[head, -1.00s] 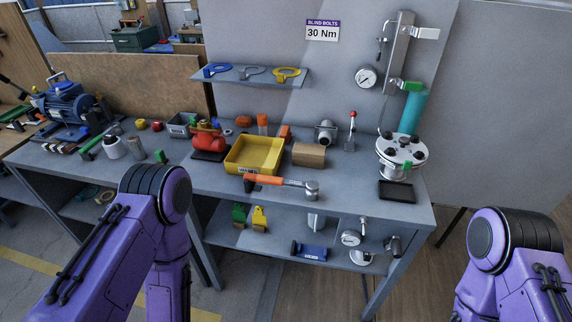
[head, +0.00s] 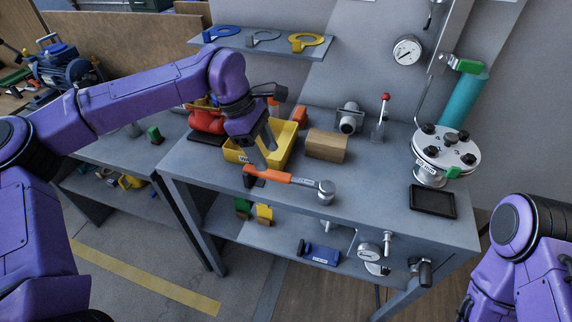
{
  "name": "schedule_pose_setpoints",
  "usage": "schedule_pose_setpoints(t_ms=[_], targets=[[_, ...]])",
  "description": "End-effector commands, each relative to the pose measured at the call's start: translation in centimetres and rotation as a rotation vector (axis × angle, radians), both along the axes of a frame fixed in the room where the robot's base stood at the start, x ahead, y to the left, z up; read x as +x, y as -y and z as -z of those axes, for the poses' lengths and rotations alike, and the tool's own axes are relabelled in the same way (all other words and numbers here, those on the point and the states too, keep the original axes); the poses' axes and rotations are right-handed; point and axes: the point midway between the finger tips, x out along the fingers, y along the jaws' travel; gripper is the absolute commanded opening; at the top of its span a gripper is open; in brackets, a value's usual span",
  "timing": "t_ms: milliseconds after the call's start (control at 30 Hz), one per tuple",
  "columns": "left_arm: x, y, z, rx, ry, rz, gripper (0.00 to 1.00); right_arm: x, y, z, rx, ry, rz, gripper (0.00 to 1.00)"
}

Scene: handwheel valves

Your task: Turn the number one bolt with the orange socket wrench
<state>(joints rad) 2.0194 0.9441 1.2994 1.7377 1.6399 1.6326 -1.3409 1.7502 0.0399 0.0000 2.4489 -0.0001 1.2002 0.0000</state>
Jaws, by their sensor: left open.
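The orange-handled socket wrench (head: 290,180) lies on the bench near its front edge, its grey head (head: 326,191) to the right. My left gripper (head: 263,158) is open above the wrench's left end, at the front of the yellow tray. It appears empty; whether a finger touches the handle I cannot tell. The round metal flange (head: 446,147) with several dark bolts stands at the right of the bench under a teal pipe. I cannot read for certain which bolt is number one. Only my right arm shows at the right edge; its gripper is out of view.
The yellow tray (head: 286,148) is partly hidden by my left arm. A wooden block (head: 326,145) and a red-knobbed lever (head: 381,118) stand behind the wrench. A black tray (head: 433,201) lies before the flange. The bench between wrench and black tray is clear.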

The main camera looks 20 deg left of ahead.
Motion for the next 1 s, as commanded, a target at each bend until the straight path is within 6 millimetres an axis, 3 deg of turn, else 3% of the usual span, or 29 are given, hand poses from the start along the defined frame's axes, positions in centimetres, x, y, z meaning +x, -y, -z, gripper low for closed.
schedule_pose_setpoints(t_ms=[100,700,933,967,1000], targets=[[-0.1,0.4,0.5,-0.009,-0.002,0.005,0.58,0.0,0.0,-0.1,0.001,-0.001,0.000,0.43],[0.5,4.1,9.2,-0.006,-0.002,0.012,0.58,0.0,0.0,-1.9,0.000,-0.001,0.000,0.43],[0.5,4.2,9.6,-0.007,0.002,0.010,0.58,-0.1,0.0,-1.8,0.000,-0.001,0.000,0.43],[0.5,4.2,9.6,-0.007,0.002,0.010,0.55,-0.1,0.0,-1.8,0.000,-0.001,0.000,0.43],[0.5,4.2,9.6,-0.007,0.002,0.010,0.42,-0.1,0.0,-1.8,0.000,-0.001,0.000,0.43]])
